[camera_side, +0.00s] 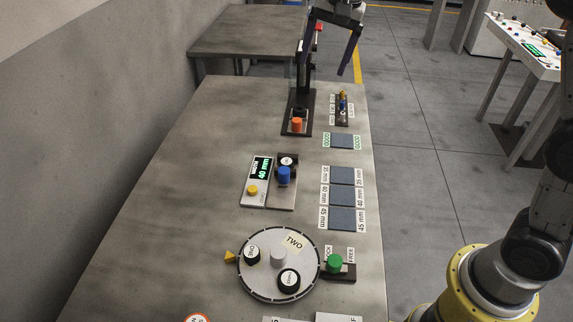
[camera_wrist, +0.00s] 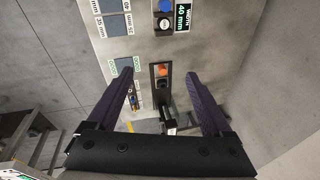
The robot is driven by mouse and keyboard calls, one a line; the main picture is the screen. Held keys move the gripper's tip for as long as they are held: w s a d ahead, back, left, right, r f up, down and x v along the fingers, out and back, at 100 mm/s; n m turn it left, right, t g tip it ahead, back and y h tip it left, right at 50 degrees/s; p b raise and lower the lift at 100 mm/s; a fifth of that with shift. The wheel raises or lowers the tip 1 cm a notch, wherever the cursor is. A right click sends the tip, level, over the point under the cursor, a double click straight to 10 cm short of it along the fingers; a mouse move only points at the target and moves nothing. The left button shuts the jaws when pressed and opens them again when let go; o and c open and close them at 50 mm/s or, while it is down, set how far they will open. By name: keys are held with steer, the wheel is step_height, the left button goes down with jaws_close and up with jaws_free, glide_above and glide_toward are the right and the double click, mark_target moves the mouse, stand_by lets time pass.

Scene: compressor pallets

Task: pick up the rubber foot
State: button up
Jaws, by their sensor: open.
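No part is plainly marked as the rubber foot. Black round pieces with white labelled tops are the likeliest match: two on the round turntable (camera_side: 278,236), a left piece (camera_side: 252,254) and a lower piece (camera_side: 289,279). A similar round piece (camera_side: 287,161) sits by the blue knob on the gauge; it also shows in the wrist view (camera_wrist: 165,24). My gripper (camera_side: 329,62) is open and empty, high over the far end of the table. In the wrist view its fingers (camera_wrist: 160,70) stand wide apart either side of the black press, apart from everything.
A black press (camera_side: 303,112) with an orange button (camera_side: 297,125) stands at the far end. The gauge (camera_side: 257,180) reads 40 mm. Blue-grey labelled pads (camera_side: 342,176) line the right edge, with a green knob (camera_side: 335,263) nearer. The table's left side is clear.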

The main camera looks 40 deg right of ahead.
steer(key=w+a+f+g, duration=0.1)
steer(key=w+a+f, duration=0.1)
steer(key=w+f, duration=0.45)
steer(key=g, duration=0.2)
glide_above(287, 161)
steer(key=f, duration=1.8)
steer(key=shift+w+d, duration=0.1)
steer(key=shift+w, duration=0.25)
steer(key=shift+s+f, duration=0.15)
steer(key=shift+f, duration=1.45)
steer(key=shift+s+f, duration=0.15)
steer(key=shift+f, duration=1.45)
steer(key=shift+c, duration=0.2)
steer(key=shift+r, duration=0.1)
jaws_close()
